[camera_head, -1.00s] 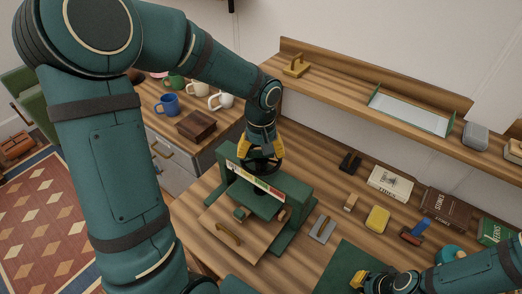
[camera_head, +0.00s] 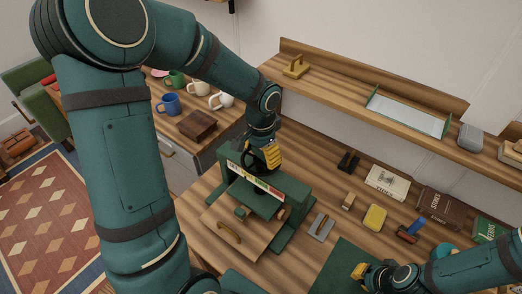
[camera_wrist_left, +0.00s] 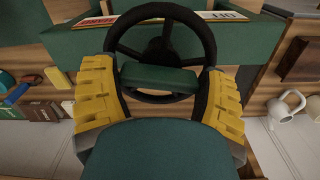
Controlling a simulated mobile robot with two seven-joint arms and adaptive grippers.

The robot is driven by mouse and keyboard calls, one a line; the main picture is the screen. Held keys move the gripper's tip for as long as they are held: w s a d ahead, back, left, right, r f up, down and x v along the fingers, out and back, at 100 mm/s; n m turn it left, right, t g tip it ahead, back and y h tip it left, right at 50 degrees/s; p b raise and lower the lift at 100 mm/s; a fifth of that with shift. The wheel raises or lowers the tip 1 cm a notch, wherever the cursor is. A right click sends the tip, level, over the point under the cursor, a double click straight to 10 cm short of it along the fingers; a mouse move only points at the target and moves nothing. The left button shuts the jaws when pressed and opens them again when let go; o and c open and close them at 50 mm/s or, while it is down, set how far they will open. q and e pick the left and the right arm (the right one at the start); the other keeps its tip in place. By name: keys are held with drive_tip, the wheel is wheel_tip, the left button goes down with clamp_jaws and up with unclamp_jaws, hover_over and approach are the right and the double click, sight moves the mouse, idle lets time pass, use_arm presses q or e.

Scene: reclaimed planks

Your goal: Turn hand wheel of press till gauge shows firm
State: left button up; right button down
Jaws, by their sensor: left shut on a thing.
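The green press (camera_head: 262,196) stands on the plank bench in the head view. Its black hand wheel (camera_wrist_left: 160,50) fills the upper middle of the left wrist view, with a green bar across its lower part. My left gripper (camera_head: 270,156) is over the top of the press, its yellow fingers shut on the wheel's rim from both sides; it also shows in the left wrist view (camera_wrist_left: 158,95). The gauge strip (camera_head: 255,181) runs red, white and green across the press front; its pointer is too small to read. My right gripper (camera_head: 362,271) is low over the green mat, its jaws unclear.
A wooden board with a handle (camera_head: 230,234) lies in the press front. A yellow block (camera_head: 375,217), books (camera_head: 388,180) and small tools lie right of the press. Mugs (camera_head: 169,104) stand on the cabinet behind left. A shelf (camera_head: 350,92) runs above the bench.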

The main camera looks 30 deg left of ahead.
sight(261, 151)
use_arm(q)
drive_tip(key=shift+m, duration=0.5)
drive_tip(key=o, duration=1.1)
drive_tip(key=shift+c, duration=0.2)
drive_tip(key=shift+r, duration=0.1)
wheel_tip(261, 151, up, 12)
idle(0.3)
